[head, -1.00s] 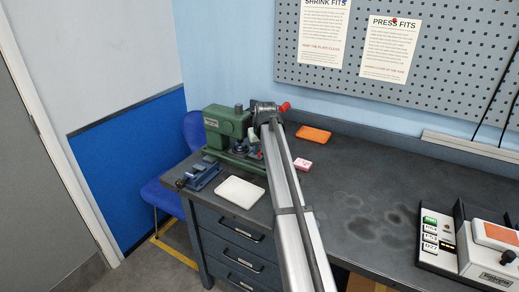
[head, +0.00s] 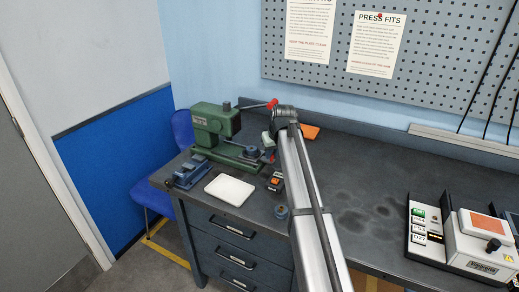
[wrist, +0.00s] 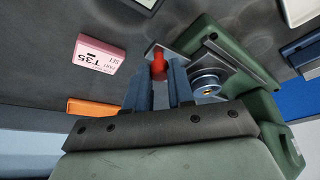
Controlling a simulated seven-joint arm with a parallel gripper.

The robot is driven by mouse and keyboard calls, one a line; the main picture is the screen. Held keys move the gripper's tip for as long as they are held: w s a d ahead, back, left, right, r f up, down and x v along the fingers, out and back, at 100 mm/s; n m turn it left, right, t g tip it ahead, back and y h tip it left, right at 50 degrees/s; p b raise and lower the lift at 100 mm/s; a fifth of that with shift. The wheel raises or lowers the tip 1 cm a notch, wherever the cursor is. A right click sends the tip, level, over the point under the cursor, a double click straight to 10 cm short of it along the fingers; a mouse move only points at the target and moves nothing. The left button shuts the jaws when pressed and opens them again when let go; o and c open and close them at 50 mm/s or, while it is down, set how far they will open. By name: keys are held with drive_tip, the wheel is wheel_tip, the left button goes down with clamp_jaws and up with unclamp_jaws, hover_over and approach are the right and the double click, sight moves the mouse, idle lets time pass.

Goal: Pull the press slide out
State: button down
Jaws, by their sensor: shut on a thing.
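The green press (head: 213,122) stands at the back left of the bench, with a lever ending in a red knob (head: 272,103). Its slide sticks out to the right of the press body. A round blue-grey metal cup (head: 250,152) sits on it; the cup also shows in the wrist view (wrist: 207,84). My gripper (wrist: 158,78) is shut on the slide's red knob (wrist: 158,62), which shows between the two fingers. In the head view my gripper (head: 269,148) is partly hidden by my arm, at the slide's outer end.
A pink block marked T35 (wrist: 95,54) and an orange block (wrist: 92,106) lie near my gripper. Bench right of my arm is largely clear.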

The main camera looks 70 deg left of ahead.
drive_tip(key=shift+w+d, duration=0.2)
drive_tip(key=c, duration=1.4)
unclamp_jaws()
drive_tip(key=o, duration=0.4)
drive_tip(key=shift+r, duration=0.1)
drive_tip(key=v, duration=1.3)
drive_tip(key=shift+r, duration=0.3)
